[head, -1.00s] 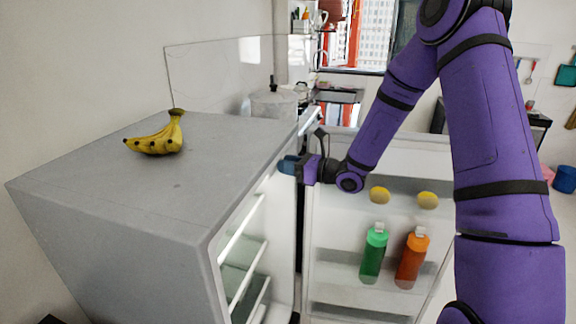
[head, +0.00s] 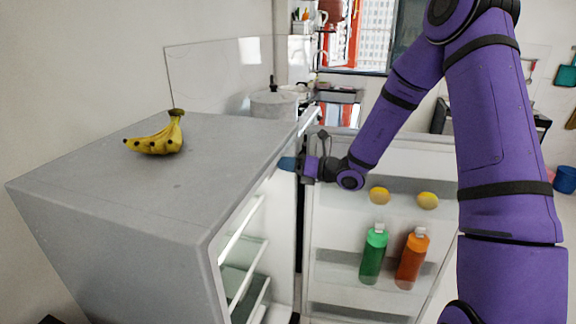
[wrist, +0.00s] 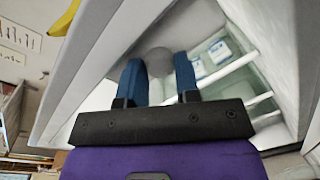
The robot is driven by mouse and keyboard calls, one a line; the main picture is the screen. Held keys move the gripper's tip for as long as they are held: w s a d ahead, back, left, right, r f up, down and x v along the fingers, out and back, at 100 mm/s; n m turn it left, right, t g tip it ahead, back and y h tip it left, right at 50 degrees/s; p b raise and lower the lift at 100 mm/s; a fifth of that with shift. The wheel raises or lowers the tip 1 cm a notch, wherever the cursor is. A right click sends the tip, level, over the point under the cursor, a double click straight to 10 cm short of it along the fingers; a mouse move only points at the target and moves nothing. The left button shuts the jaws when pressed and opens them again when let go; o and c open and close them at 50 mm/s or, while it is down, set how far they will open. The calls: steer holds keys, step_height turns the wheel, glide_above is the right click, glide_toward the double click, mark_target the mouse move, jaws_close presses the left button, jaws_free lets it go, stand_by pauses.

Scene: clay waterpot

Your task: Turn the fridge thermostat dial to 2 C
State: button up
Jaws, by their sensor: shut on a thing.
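The fridge (head: 110,240) is a grey box with its door (head: 335,240) open to the right. The thermostat dial (wrist: 160,59) is a round, pale grey knob on the fridge's inner wall in the wrist view. My gripper (wrist: 159,76) has its blue fingers on either side of the dial and is shut on it. In the head view my gripper (head: 287,163) reaches in at the fridge's upper opening, and the dial is hidden there. No dial markings or numbers can be read.
Bananas (head: 158,138) lie on the fridge top. The door shelves hold a green bottle (head: 373,258), an orange bottle (head: 412,260) and two yellow round items (head: 379,196). Fridge shelves (head: 243,275) lie below my gripper. A pot (head: 274,103) stands behind.

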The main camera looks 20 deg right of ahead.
steer(key=o, duration=0.9)
